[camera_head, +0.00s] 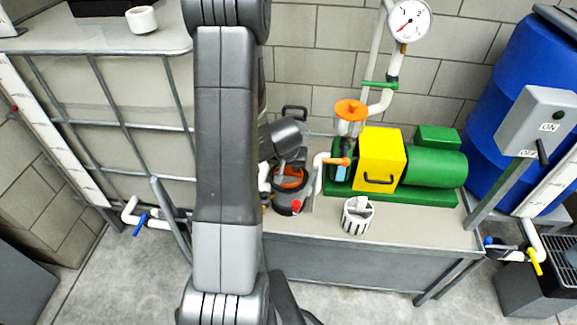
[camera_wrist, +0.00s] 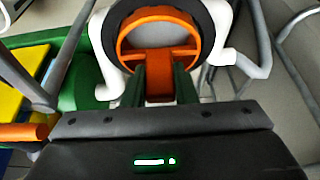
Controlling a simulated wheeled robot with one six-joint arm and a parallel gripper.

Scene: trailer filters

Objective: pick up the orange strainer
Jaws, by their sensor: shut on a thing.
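The orange strainer (camera_head: 289,184) shows as an orange ring inside a dark round housing (camera_head: 291,203) on the bench, left of the pump. In the wrist view, the strainer (camera_wrist: 163,35) has a round rim and a bar across it, with the dark housing rim around it. My gripper (camera_wrist: 160,87) is shut on the strainer's orange middle part, between its two fingers. In the head view, my gripper (camera_head: 290,163) is above the housing and partly hidden by my own wrist. The strainer's lower part is hidden.
A white slotted basket (camera_head: 357,216) stands right of the housing. Behind are a clear filter with an orange lid (camera_head: 350,109), a yellow box (camera_head: 379,158) and a green motor (camera_head: 436,167). White pipes (camera_wrist: 247,60) run close beside the housing. The bench front (camera_head: 340,258) is clear.

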